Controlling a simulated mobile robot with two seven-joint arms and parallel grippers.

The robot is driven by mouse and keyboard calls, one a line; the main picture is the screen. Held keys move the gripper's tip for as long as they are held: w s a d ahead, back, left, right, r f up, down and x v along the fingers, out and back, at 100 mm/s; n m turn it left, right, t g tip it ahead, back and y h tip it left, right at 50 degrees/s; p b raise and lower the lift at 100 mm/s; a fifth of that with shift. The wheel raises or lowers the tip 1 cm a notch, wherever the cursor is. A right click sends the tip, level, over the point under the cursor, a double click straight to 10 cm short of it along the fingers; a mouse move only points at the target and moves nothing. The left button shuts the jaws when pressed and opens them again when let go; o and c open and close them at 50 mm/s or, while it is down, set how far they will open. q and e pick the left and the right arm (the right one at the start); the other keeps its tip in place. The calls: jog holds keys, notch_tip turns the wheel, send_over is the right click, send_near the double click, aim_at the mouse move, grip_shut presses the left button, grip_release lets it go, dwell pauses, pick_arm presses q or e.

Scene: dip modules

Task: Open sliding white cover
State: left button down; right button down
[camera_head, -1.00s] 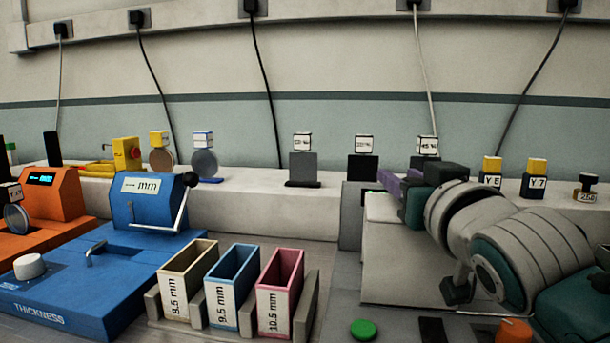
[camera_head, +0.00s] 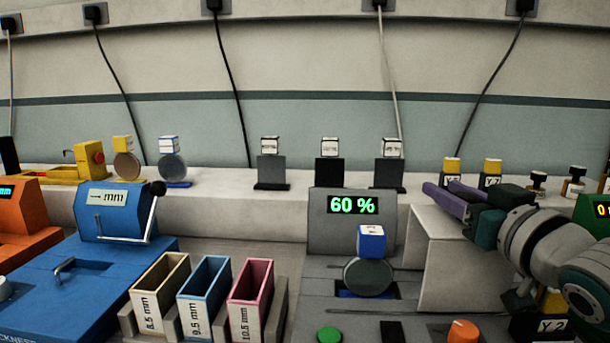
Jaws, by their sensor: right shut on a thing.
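The white cover (camera_head: 436,262) is a pale box at the right of the grey tester (camera_head: 325,232), clear of the tester's display. The green "60 %" reading and a grey disc (camera_head: 369,277) with a blue-and-white labelled cube (camera_head: 371,241) show uncovered to its left. My right gripper (camera_head: 446,196), with purple fingers, reaches in from the right at the cover's top and is shut on it. The exact grip is partly hidden by the fingers and hand. My left gripper is not in view.
Three slotted holders (camera_head: 249,298) stand left of the tester, beside a blue thickness gauge (camera_head: 115,212). A green button (camera_head: 329,335) and orange knob (camera_head: 463,331) sit in front. Several labelled samples line the back ledge. A green-display device (camera_head: 594,214) is at far right.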

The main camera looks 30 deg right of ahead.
aim_at(457, 245)
jog(key=shift+c, duration=2.3)
grip_release()
jog(key=v, duration=1)
